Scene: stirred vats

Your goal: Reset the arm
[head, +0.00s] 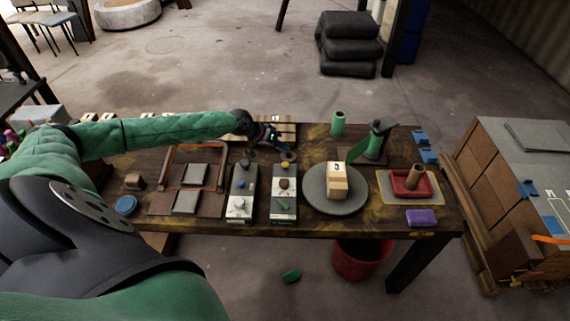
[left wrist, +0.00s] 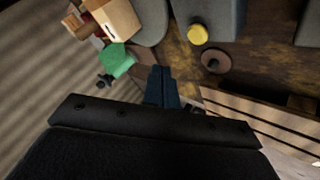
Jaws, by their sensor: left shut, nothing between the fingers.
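My left arm, in a green sleeve, reaches in from the left in the head view. Its dark gripper (head: 272,139) is above the back middle of the wooden table (head: 245,220). In the left wrist view the two fingers (left wrist: 161,88) are together with nothing between them. My right gripper is in neither view.
Two grey control boxes (head: 241,205) (head: 284,205) stand in front of the gripper. A round grey plate (head: 318,203) with a pale block (head: 338,181) is to their right. A green cylinder (head: 338,123) stands behind, and a red tray (head: 400,190) lies right.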

